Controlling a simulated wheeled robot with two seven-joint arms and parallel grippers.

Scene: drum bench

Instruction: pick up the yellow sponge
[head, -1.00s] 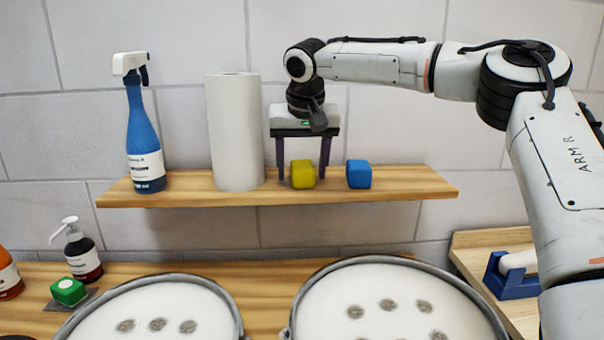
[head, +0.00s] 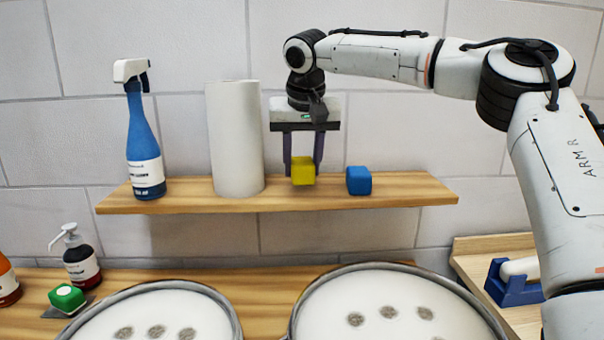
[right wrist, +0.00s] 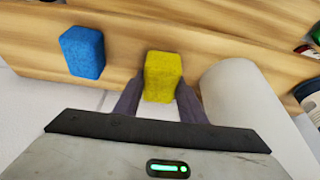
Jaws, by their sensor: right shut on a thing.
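The yellow sponge (head: 303,171) is a small block between the fingers of my right gripper (head: 303,168) in the head view. The fingers are closed on its two sides and hold it just above the wooden shelf. The sponge also shows in the right wrist view (right wrist: 162,77), between the two dark fingers (right wrist: 160,92). My left gripper is not in view.
A blue sponge (head: 359,181) sits on the shelf (head: 410,190) to the right. A paper roll (head: 236,140) and a blue spray bottle (head: 145,140) stand to the left. Below are two white drums (head: 395,300), a pump bottle (head: 80,260) and a green block (head: 67,298).

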